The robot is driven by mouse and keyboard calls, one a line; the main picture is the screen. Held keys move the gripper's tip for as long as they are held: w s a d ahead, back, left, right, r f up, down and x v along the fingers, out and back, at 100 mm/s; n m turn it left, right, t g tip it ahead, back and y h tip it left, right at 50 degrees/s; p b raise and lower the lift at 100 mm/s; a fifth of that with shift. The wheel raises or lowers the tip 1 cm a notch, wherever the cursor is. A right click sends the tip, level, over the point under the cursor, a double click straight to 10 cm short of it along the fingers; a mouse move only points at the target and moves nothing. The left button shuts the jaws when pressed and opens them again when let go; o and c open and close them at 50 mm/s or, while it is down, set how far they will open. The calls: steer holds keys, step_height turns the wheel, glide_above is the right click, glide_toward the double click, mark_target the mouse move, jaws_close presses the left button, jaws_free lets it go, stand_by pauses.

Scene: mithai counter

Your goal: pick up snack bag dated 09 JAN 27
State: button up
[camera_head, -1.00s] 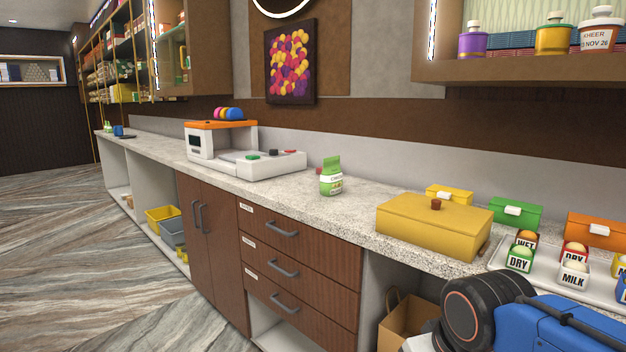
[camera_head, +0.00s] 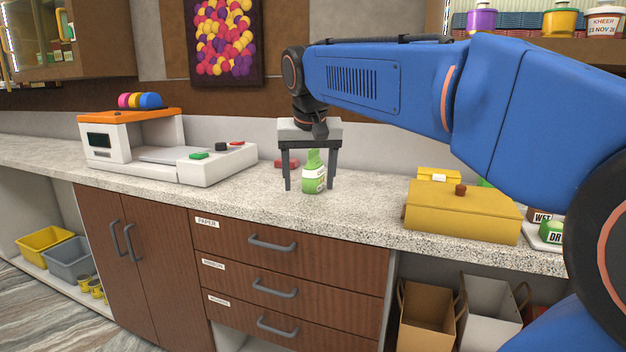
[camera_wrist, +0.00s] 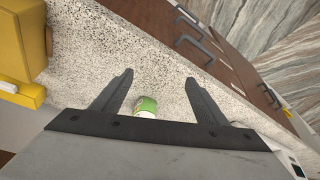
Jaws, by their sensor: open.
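A green and white snack bag (camera_head: 313,174) stands upright on the speckled counter in the head view. Its printed date is too small to read. My gripper (camera_head: 310,187) is open, pointing down, with its two fingers on either side of the bag as seen from the head camera. In the wrist view the bag (camera_wrist: 146,106) shows between the open fingers (camera_wrist: 157,80), close to the gripper's base and partly hidden by it. I cannot tell whether either finger touches the bag.
A white and orange machine (camera_head: 150,150) stands to the left on the counter (camera_head: 240,205). A yellow lidded box (camera_head: 462,212) stands to the right. A small red item (camera_head: 287,164) lies behind the bag. Drawers (camera_head: 285,260) are below the counter.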

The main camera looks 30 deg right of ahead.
mark_target(314, 159)
steer(key=w+d+r+m+g+h, duration=0.1)
steer(key=w+d+r+m, duration=0.25)
steer(key=w+r, duration=0.35)
steer(key=w+d+r+m, duration=0.2)
steer(key=w+d+r, duration=0.3)
steer(key=w, duration=0.4)
steer(key=shift+h, duration=0.3)
steer(key=x, duration=1.2)
steer(key=shift+s+a+f, duration=0.15)
steer(key=shift+s+a, duration=0.05)
steer(key=shift+a, duration=0.05)
steer(key=f, duration=0.2)
steer(key=d+f, duration=0.1)
steer(key=f, duration=0.1)
steer(key=shift+f, duration=0.15)
steer(key=shift+w+d+f, duration=0.15)
steer(key=shift+f, duration=0.35)
steer(key=shift+c, duration=0.7)
steer(key=c, duration=1.1)
steer(key=shift+c, duration=0.2)
